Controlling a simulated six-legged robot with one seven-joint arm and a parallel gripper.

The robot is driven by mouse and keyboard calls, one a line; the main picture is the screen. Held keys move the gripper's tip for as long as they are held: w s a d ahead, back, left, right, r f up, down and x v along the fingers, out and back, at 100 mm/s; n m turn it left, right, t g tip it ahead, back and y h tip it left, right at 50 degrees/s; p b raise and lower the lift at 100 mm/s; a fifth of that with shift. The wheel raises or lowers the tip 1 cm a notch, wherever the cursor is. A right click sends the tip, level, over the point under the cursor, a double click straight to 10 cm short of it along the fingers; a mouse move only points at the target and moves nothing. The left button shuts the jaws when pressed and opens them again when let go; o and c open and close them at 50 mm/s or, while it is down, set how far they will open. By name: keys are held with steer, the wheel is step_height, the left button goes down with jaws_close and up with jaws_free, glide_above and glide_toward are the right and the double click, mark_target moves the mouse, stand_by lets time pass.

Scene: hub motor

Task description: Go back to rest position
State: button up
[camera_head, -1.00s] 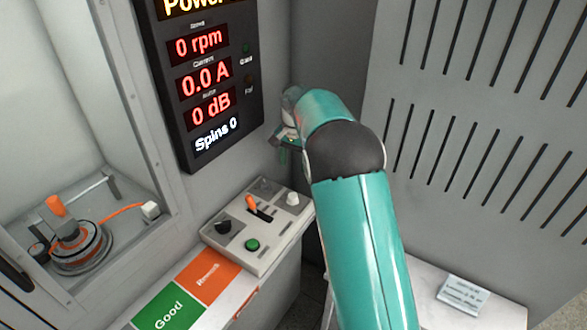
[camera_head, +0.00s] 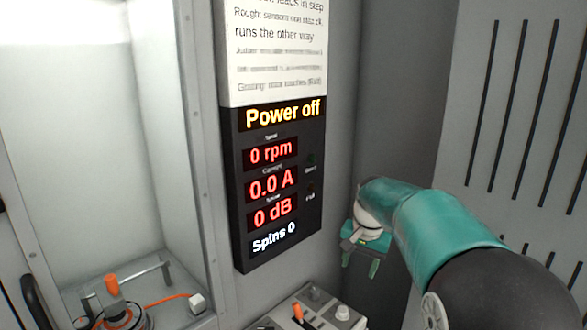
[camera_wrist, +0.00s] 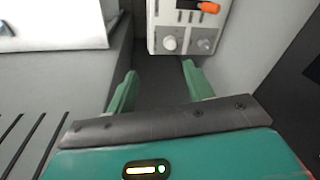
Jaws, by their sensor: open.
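My gripper (camera_head: 362,262) hangs at the end of my teal arm, right of the display panel in the head view, with its fingers pointing down. In the wrist view its two green fingers (camera_wrist: 157,88) stand apart with nothing between them. The control box (camera_head: 318,312) sits at the bottom of the head view, below and left of my gripper, and apart from it. Its orange lever (camera_wrist: 208,7) and grey knobs show at the top of the wrist view.
The display panel (camera_head: 240,190) reads Power off, 0 rpm, 0.0 A, 0 dB, Spins 0. A hub motor (camera_head: 115,312) with an orange cable sits in the bay at left. A slotted grey panel (camera_head: 500,110) stands at right. A white surface (camera_wrist: 60,25) shows in the wrist view.

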steer(key=s+r+n+t, duration=0.1)
steer(key=s+r+n, duration=0.1)
steer(key=s+r, duration=0.5)
steer(key=s+f+n+t, duration=0.1)
steer(key=s+f+n, duration=0.1)
steer(key=s, duration=1)
steer(key=s+f+n+t, duration=0.1)
steer(key=s+f, duration=0.1)
steer(key=s, duration=1)
steer(key=shift+a+n+t, duration=0.3)
steer(key=shift+n+t, duration=0.1)
